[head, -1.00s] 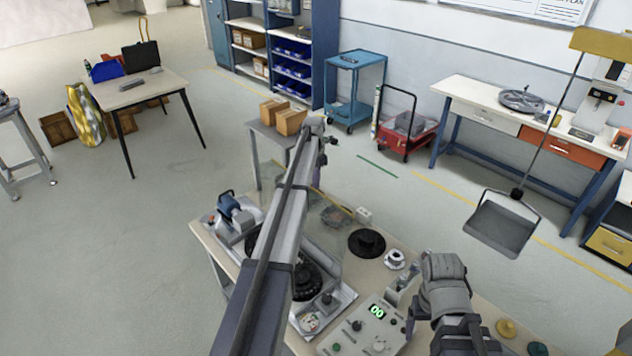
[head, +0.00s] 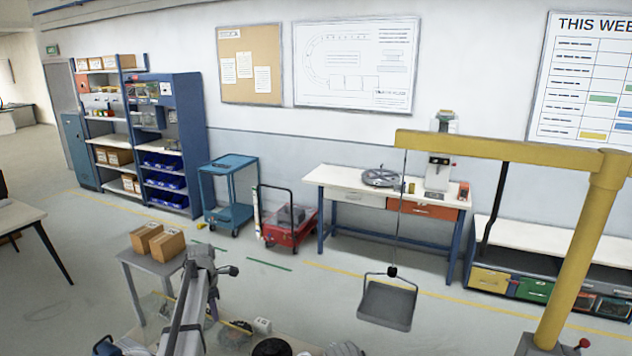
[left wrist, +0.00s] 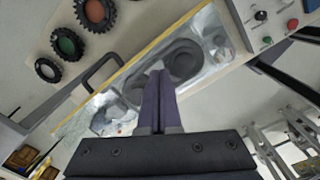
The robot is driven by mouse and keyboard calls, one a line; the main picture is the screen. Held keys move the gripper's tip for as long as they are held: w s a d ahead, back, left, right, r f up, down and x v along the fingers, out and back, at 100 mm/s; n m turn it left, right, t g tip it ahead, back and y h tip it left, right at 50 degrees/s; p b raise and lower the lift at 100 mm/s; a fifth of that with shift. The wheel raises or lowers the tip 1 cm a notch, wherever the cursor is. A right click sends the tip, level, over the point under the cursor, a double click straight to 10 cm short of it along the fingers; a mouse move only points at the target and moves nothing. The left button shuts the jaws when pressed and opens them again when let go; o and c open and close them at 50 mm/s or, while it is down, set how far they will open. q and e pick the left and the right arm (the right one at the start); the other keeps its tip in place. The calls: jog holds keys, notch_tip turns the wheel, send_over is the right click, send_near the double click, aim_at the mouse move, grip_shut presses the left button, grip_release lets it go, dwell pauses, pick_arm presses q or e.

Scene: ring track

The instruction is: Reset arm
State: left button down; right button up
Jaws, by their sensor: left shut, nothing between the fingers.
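My left arm rises from the bottom edge in the head view, left of centre, and bends at its top. My right gripper is not in view. Only a grey piece, perhaps my right arm, shows at the head view's bottom edge.
Cardboard boxes (head: 166,244) stand on a small grey table near my left arm. Black rings (left wrist: 67,44) and a button panel (left wrist: 272,16) lie around the clear panel. A yellow crane (head: 490,148) with a hanging grey pan (head: 387,305) stands at right.

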pick_arm(q)
jog(key=s+d+m, duration=0.8)
jog(key=s+m, duration=0.4)
jog(key=s, duration=0.2)
jog(key=s+d+m, duration=0.8)
jog(key=s+m, duration=0.4)
jog(key=s, duration=0.1)
jog(key=s+d+f+m+b, duration=0.1)
jog(key=s+d+f+b, duration=0.1)
jog(key=f+b, duration=0.5)
jog(key=s+d+f+m+b, duration=0.2)
jog(key=d+f+b, duration=0.3)
jog(key=f+b, duration=0.3)
jog(key=s+d+f+m+y+b, duration=0.1)
jog(key=d+f+b, duration=0.3)
jog(key=f+b, duration=0.4)
jog(key=shift+s+d+m+g, duration=0.15)
jog(key=shift+s+m+g, duration=0.15)
jog(key=shift+s, duration=0.4)
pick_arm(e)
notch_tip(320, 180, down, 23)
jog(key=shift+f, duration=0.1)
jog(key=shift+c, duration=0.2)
